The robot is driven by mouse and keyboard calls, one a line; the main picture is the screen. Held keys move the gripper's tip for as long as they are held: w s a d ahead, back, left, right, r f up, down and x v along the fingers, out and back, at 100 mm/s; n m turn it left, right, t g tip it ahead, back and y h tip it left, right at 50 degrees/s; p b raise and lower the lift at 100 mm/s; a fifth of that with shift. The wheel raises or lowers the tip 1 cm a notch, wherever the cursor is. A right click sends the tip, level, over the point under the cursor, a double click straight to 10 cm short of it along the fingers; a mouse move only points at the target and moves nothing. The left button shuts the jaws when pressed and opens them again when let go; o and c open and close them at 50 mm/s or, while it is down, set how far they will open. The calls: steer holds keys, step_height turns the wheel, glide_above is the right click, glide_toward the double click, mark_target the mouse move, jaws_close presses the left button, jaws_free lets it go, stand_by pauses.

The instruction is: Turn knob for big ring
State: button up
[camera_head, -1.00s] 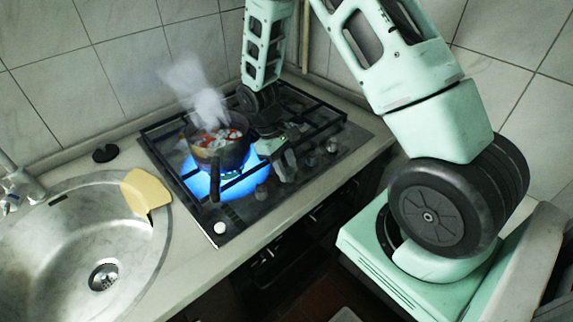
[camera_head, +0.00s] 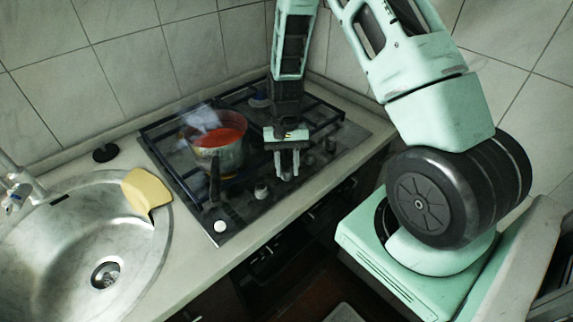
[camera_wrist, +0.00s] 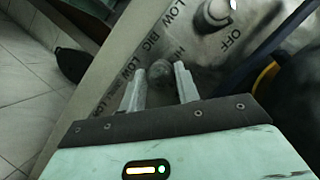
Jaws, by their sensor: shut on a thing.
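My gripper (camera_head: 287,176) is over the front strip of the black stove, pointing down. In the wrist view my gripper (camera_wrist: 160,85) has its two fingers on either side of a round grey knob (camera_wrist: 160,72), shut on it. Printed words such as BIG, LOW and OFF show on the panel near it. A second knob (camera_wrist: 215,12) is at the top of the wrist view. In the head view a grey knob (camera_head: 262,191) and a white knob (camera_head: 220,227) are left of my gripper. The knob in my grip is hidden there.
A pot (camera_head: 222,152) with red contents and some steam stands on the stove (camera_head: 240,208), its dark handle toward the front. A steel sink (camera_head: 60,255) with a yellow sponge-like piece (camera_head: 146,190) on its rim is at left. Tiled walls close the back.

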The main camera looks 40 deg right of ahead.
steer(key=shift+m+t, duration=0.3)
steer(key=shift+m, duration=0.3)
steer(key=o, duration=1)
steer(key=v, duration=0.5)
steer(key=b+v, duration=0.1)
steer(key=v, duration=0.5)
steer(key=b+v, duration=0.1)
steer(key=v, duration=0.5)
steer(key=shift+w+d+r, duration=0.1)
steer(key=shift+d+r, duration=0.05)
steer(key=shift+d, duration=0.2)
